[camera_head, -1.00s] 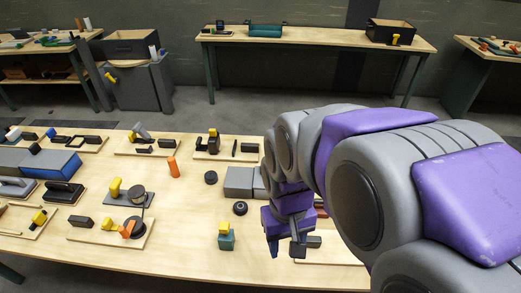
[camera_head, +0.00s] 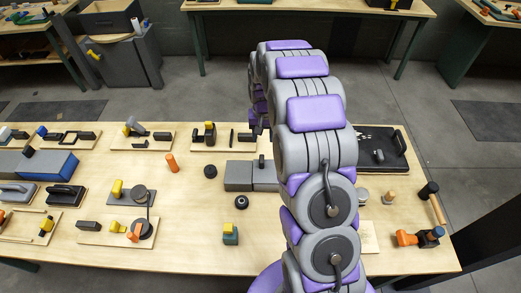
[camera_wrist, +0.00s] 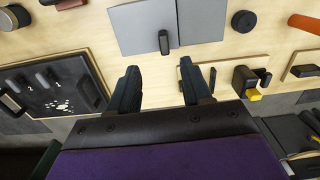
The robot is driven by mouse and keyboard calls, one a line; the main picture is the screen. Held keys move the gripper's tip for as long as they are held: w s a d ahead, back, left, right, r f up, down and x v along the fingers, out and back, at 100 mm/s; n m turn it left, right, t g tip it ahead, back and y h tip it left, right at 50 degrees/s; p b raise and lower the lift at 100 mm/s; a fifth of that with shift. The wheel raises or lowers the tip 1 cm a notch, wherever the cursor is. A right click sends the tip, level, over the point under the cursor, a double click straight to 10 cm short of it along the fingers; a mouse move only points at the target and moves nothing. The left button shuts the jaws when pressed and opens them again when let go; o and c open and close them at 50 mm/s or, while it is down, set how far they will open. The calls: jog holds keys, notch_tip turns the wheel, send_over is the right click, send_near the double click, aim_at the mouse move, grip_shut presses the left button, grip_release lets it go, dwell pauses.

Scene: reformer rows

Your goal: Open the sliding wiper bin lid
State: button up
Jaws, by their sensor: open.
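A flat grey bin lid (camera_wrist: 145,25) with a seam and a small upright black handle (camera_wrist: 163,42) lies on the wooden table. It looks like the wiper bin lid. In the head view the grey lid (camera_head: 240,176) is at the table's middle, its right end partly behind my arm, with the handle (camera_head: 262,162) near that end. My gripper (camera_wrist: 160,88) is open and empty in the wrist view. Its two dark fingers point toward the handle, which lies ahead of the gap between them, apart from both. In the head view my gripper is hidden behind my arm.
A black tray (camera_head: 370,143) stands right of my arm. A black block fixture with a yellow part (camera_wrist: 246,82) lies right of my fingers in the wrist view.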

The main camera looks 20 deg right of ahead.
aim_at(261, 159)
jog(key=w+f, duration=0.1)
jog(key=f, duration=0.5)
jog(key=w+f, duration=0.1)
jog(key=f, duration=1.1)
jog(key=shift+w+d+f, duration=0.1)
jog(key=shift+w, duration=0.3)
jog(key=shift+d+f, duration=0.1)
jog(key=shift+f, duration=0.25)
jog(key=shift+d+f, duration=0.1)
jog(key=shift+d, duration=0.05)
jog(key=shift+c, duration=0.4)
grip_shut()
